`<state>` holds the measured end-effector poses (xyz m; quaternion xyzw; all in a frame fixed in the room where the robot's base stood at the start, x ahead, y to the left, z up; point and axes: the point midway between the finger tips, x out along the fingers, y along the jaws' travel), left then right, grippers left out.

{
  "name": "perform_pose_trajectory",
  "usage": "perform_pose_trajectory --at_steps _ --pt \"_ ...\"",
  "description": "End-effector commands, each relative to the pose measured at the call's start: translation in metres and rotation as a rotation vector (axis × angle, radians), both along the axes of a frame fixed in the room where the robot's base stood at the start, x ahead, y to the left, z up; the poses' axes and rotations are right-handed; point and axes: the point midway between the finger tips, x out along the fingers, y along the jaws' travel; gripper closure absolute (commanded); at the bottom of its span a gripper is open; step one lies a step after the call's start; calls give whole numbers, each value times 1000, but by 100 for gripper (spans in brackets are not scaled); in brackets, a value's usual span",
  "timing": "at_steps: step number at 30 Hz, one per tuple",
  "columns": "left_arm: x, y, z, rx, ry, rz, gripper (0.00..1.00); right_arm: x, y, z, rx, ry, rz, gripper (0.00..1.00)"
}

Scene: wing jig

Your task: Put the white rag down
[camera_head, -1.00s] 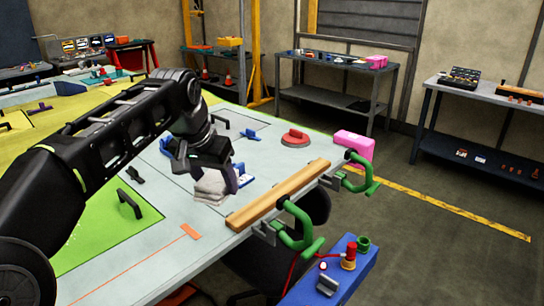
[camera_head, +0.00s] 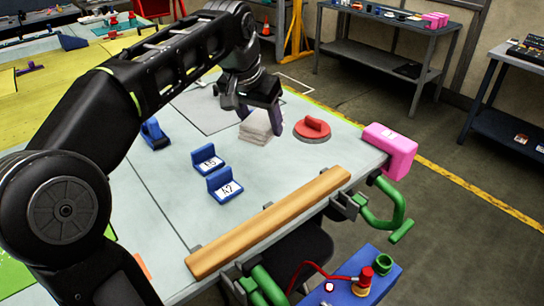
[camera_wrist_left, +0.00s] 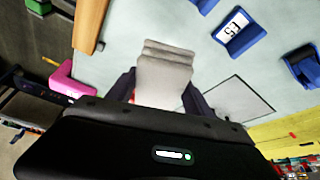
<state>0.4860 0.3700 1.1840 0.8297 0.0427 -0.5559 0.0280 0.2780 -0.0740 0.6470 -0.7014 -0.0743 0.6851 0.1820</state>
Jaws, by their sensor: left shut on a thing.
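The white rag (camera_head: 257,126) is a folded, layered light-grey cloth. My left gripper (camera_head: 259,112) is shut on it over the far part of the pale panel (camera_head: 190,205). In the left wrist view the rag (camera_wrist_left: 165,75) sits between the two dark fingers of my left gripper (camera_wrist_left: 163,95). In the head view the rag is very low at the panel; I cannot tell whether it touches the surface. My right gripper is not in view.
A red round handled tool (camera_head: 313,130) lies close to the rag's right. Blue numbered blocks (camera_head: 224,186) stand nearer. A wooden bar (camera_head: 270,222) with green clamps (camera_head: 385,208) lines the near edge, and a pink block (camera_head: 390,150) sits at the right edge.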

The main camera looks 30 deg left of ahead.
Motion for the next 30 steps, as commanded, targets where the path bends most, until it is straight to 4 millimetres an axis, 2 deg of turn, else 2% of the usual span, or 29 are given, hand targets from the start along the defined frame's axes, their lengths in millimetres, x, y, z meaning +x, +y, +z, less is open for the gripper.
perform_pose_trajectory --at_steps 11,14,22,25,30 --pt "0 0 -1 0 0 0 73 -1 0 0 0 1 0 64" --pt "0 0 -10 0 2 1 73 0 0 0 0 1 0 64" --pt "-1 0 -55 0 2 0 73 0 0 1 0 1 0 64" --pt "0 0 -62 0 1 0 73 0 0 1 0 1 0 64" --pt "0 0 -63 0 -1 0 73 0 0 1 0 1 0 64"
